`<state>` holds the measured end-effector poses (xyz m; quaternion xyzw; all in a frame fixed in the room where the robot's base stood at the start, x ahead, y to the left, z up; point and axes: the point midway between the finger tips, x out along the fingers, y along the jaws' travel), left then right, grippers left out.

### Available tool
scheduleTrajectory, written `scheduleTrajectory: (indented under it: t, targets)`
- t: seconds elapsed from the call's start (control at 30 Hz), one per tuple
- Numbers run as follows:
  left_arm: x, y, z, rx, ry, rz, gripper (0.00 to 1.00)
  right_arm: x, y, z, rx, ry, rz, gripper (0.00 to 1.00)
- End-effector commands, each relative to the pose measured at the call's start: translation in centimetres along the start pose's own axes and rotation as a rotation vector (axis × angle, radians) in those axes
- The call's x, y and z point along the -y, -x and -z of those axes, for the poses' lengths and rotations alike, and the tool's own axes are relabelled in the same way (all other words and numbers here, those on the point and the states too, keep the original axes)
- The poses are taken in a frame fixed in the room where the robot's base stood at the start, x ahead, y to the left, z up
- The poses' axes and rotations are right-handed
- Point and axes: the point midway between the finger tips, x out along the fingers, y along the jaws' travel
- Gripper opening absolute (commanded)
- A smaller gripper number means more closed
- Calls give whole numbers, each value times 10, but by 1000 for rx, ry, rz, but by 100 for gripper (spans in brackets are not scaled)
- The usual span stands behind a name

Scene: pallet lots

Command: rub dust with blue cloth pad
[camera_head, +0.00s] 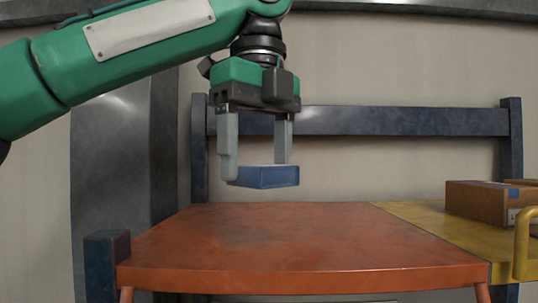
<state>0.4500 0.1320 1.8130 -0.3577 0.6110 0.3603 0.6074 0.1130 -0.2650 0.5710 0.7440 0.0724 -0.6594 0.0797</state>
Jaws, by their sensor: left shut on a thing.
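My left gripper (258,150) comes in on the green arm from the left and points down. Its two grey fingers are shut on a blue cloth pad (268,177), a flat block held level. The pad hangs in the air above the back part of an orange tabletop (330,260), apart from it. A dull, darker smudge that looks like dust (245,238) lies on the orange surface, left of its middle. My right gripper is not in view.
A yellow surface (450,228) adjoins the orange top on the right, with a cardboard box (477,203) on it and a yellow handle (523,243) at the front right. A dark blue rail (400,121) runs behind. The orange top is otherwise clear.

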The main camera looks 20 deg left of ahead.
Motion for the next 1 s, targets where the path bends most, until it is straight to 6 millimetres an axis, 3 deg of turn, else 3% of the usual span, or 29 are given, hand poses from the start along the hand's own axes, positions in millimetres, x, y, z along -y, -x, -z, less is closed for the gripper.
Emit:
scheduleTrajectory:
  t: [0.2, 0.3, 0.43, 0.6, 0.7, 0.83, 1.0]
  targets:
    - [0, -18, -1, -3, -4, -3, 49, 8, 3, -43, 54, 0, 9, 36]
    - [0, -30, -1, -3, -3, -4, 49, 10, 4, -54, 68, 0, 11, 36]
    - [0, -42, -1, -2, -2, -2, 49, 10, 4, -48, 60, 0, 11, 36]
    - [0, -54, 0, -1, -1, -1, 49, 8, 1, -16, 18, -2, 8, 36]
    - [0, -57, 0, 0, 0, 0, 49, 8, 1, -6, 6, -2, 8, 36]
    - [0, -58, 0, 0, 1, 1, 49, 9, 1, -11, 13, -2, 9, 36]
    - [0, -58, 0, 0, 1, 1, 49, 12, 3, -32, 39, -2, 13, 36]
